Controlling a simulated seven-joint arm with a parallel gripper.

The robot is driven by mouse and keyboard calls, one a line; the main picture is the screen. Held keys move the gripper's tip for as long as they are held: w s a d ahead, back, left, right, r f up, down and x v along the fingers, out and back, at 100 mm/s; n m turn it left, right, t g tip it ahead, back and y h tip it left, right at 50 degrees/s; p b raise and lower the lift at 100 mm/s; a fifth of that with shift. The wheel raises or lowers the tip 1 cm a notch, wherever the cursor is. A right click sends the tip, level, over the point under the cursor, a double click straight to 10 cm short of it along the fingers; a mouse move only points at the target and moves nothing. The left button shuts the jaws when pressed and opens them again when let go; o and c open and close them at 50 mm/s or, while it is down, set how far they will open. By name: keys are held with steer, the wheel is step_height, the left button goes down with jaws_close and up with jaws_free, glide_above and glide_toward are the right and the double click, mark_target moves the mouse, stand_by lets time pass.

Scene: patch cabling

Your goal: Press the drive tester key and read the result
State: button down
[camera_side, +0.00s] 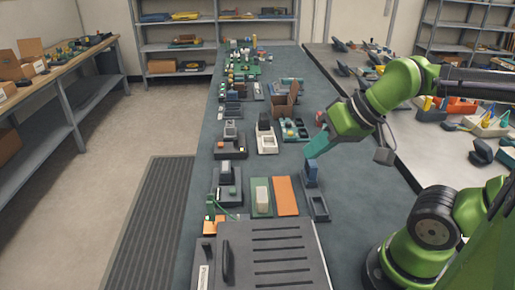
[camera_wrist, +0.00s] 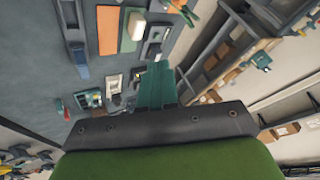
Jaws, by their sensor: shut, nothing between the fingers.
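My gripper (camera_side: 309,154) points down and to the left over the right part of the bench, its teal fingers shut and empty. In the wrist view its fingers (camera_wrist: 158,68) show as one closed teal shape. Just below the fingertips in the side view a blue block (camera_side: 311,175) stands at the far end of a dark grey tray (camera_side: 319,208); I cannot tell whether they touch. A dark device with a small yellow patch (camera_side: 241,150) lies farther left. I cannot tell which device is the drive tester, and no key or result can be read.
An orange plate (camera_side: 286,196) and a green board with a pale block (camera_side: 261,197) lie left of the tray. A large grey slotted case (camera_side: 275,258) fills the near end. Many small devices crowd the far bench. Bare bench surface shows right of the tray.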

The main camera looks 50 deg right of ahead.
steer(key=n+t+h, duration=0.2)
steer(key=n, duration=1)
glide_above(234, 192)
step_height(234, 192, down, 11)
steer(key=shift+d+r+h, duration=0.1)
steer(key=shift+h, duration=0.2)
steer(key=shift+f, duration=4.45)
